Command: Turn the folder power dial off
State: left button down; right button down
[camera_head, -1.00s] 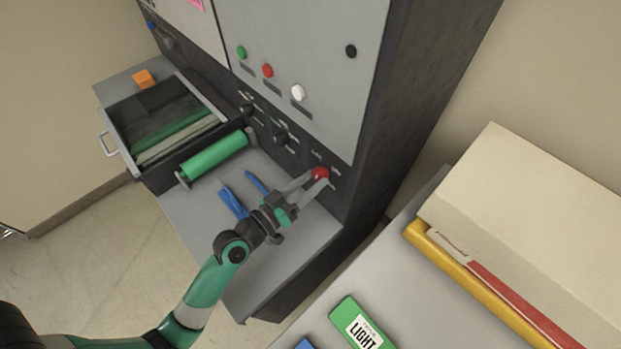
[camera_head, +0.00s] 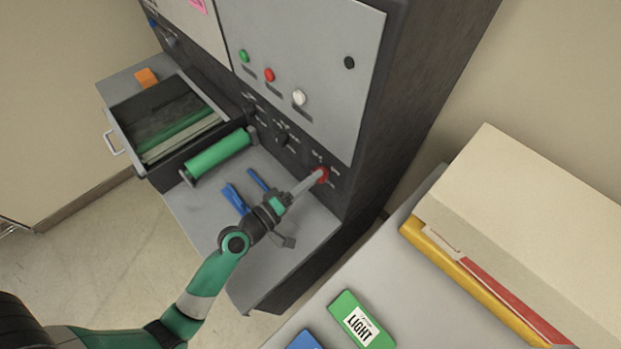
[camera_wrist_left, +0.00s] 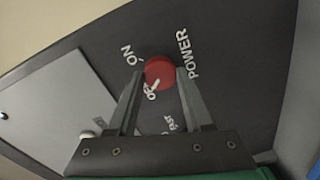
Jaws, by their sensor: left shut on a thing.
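The red power dial (camera_head: 319,175) is on the dark lower panel of the machine. In the left wrist view the red dial (camera_wrist_left: 159,71) sits between the words ON, OFF and POWER. A white mark at its lower edge is beside the word OFF, and part of that word is covered. My left gripper (camera_head: 316,178) reaches the dial from the lower left and is shut on it. In the left wrist view its two fingers (camera_wrist_left: 160,78) are on either side of the dial. My right gripper is not in view.
Black knobs (camera_head: 283,140) sit left of the dial. A green roller (camera_head: 218,154) and blue tools (camera_head: 234,198) are on the grey shelf below. A grey table (camera_head: 400,265) at right bears a green box (camera_head: 350,308), a blue box and a yellow folder.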

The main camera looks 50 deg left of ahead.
pick_arm(q)
jog(key=shift+n, duration=0.7)
jog(key=shift+c, duration=1.5)
grip_release()
jog(key=shift+s, duration=0.15)
jog(key=s+b, duration=0.2)
jog(key=s, duration=0.9)
jog(key=shift+s+d+r, duration=0.15)
jog(key=shift+s+r, duration=0.05)
jog(key=shift+r, duration=0.05)
